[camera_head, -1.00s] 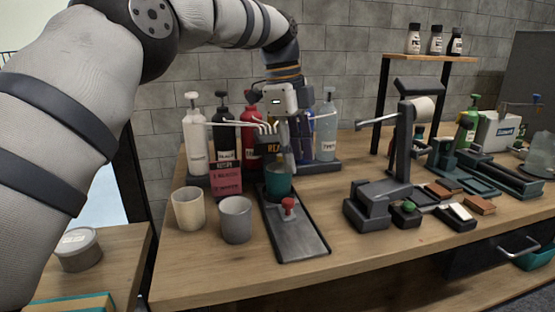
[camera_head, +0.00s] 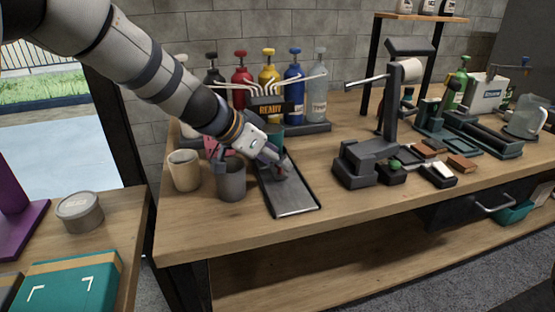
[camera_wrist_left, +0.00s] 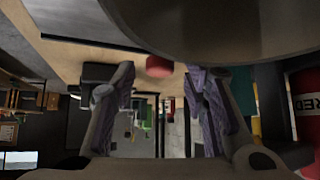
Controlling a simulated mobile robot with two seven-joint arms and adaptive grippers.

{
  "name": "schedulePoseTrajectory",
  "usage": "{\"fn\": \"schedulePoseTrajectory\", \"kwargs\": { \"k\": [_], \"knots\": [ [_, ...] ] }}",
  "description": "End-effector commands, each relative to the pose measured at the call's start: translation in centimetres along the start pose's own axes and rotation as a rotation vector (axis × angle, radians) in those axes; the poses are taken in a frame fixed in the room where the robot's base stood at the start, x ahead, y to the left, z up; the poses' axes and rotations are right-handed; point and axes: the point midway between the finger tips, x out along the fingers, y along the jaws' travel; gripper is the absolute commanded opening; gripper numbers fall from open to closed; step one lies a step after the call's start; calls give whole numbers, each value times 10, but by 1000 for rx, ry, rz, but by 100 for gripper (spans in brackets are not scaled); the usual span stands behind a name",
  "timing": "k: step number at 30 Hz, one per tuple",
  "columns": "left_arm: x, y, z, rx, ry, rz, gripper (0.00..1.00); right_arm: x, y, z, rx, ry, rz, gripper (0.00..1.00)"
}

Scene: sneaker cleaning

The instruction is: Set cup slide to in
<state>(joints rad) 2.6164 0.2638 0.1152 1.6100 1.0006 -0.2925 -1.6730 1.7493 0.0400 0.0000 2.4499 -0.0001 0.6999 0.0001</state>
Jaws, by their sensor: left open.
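The cup slide is a dark flat track (camera_head: 291,197) on the bench, running from under the dispenser toward the front edge. A teal cup (camera_head: 272,138) stands at its back end, below the dispenser's "READY" sign, partly hidden by my arm. My left gripper (camera_head: 281,168) is low over the track, just in front of the cup. The slide's red knob shows in the left wrist view (camera_wrist_left: 159,66), between and beyond the two open fingers (camera_wrist_left: 160,95). I cannot tell whether a finger touches it. In the head view the knob is mostly hidden by the gripper. My right gripper is not in view.
A cream cup (camera_head: 184,171) and a grey cup (camera_head: 231,181) stand left of the track, the grey one close under my arm. Coloured pump bottles, such as a blue one (camera_head: 294,88), line the back. A dark stand (camera_head: 367,165) is to the right. The bench front is clear.

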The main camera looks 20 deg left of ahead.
Motion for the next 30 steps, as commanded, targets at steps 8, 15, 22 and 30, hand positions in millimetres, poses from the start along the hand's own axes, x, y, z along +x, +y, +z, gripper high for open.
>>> {"fn": "schedulePoseTrajectory", "kwargs": {
  "k": [8, 15, 22, 30],
  "knots": [
    [9, 0, -3, 2, 4, -1, 41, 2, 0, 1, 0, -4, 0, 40],
    [8, 0, -3, 2, 4, -1, 7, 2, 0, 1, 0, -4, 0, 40],
    [9, -2, -3, 2, 5, -1, 0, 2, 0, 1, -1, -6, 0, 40],
    [21, -35, -12, 2, 6, 0, 0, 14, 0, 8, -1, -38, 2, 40]
  ]
}}
